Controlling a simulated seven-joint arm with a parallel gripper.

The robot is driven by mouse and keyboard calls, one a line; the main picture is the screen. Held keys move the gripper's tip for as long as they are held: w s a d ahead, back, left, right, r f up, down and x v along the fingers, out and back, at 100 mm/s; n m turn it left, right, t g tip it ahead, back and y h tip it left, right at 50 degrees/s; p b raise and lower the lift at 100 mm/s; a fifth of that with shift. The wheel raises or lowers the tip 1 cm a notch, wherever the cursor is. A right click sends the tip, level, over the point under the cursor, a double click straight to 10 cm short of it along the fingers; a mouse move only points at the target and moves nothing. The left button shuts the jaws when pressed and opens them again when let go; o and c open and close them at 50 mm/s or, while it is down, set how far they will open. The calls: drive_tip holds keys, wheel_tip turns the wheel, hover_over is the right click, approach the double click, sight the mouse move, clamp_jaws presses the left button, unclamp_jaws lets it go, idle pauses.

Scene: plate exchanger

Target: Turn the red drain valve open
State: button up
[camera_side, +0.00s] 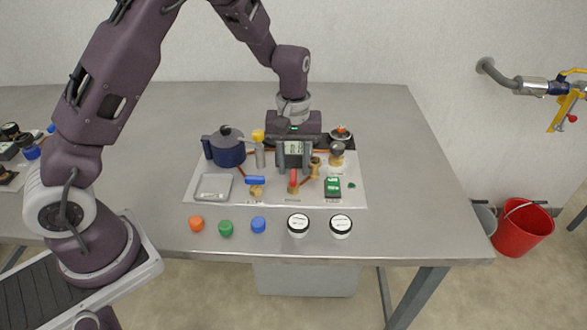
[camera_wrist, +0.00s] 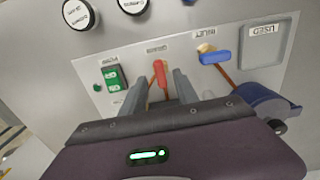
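The red drain valve (camera_side: 293,180) is near the middle of the labelled grey panel. Its short red handle points roughly front to back, on a brass-coloured body. My gripper (camera_side: 294,169) is above and just behind it, pointing down. In the wrist view the red handle (camera_wrist: 159,76) lies in the gap between my two grey fingers (camera_wrist: 160,84). The fingers are apart, with visible space on each side of the handle. I cannot tell whether the fingertips are down at handle height.
A blue-handled valve (camera_side: 256,180) is left of the red one, its handle crosswise. A green switch box (camera_side: 332,186) is close on the right. A dark blue pot (camera_side: 228,153) and grey tray (camera_side: 213,187) are left. Coloured caps (camera_side: 227,228) and white-topped jars (camera_side: 298,225) line the front.

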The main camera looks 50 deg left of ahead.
sight(293, 175)
wheel_tip(293, 175, up, 5)
drive_tip(key=shift+r, duration=0.1)
drive_tip(key=shift+r, duration=0.1)
drive_tip(key=s+d+r+m+t+h, duration=0.1)
drive_tip(key=s+d+r+m+t, duration=0.2)
drive_tip(key=s+r, duration=1)
drive_tip(key=s+r+m+t+y, duration=0.1)
drive_tip(key=s+m, duration=0.5)
drive_tip(key=s, duration=0.7)
drive_tip(key=shift+a+r+t, duration=0.2)
drive_tip(key=shift+r+t, duration=0.4)
drive_tip(key=shift+t, duration=0.2)
